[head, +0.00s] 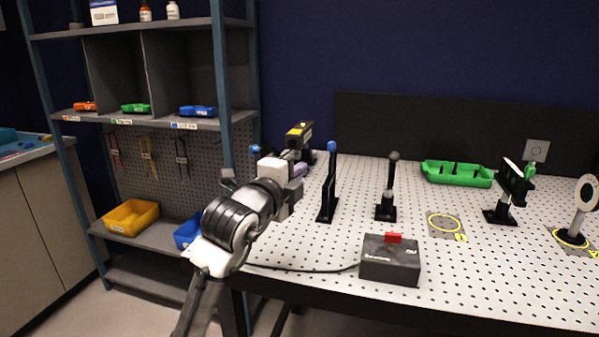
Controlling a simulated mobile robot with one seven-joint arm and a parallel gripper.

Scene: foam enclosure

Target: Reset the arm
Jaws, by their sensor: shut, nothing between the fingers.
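My arm reaches up from the bottom of the head view, over the left edge of the perforated table (480,285). My gripper (299,171) is at the arm's far end, near the table's back left corner. It is small here and partly hidden by my own wrist. It is shut and holds nothing that I can see. A black box-shaped device with a yellow label (299,133) shows just behind it; I cannot tell whether they touch.
On the table stand a blue-topped post (328,185), a dark knobbed post (388,190), a black box with a red button (390,258), a green tray (457,173) and optic mounts (510,190). A shelf rack (222,90) with coloured bins stands left.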

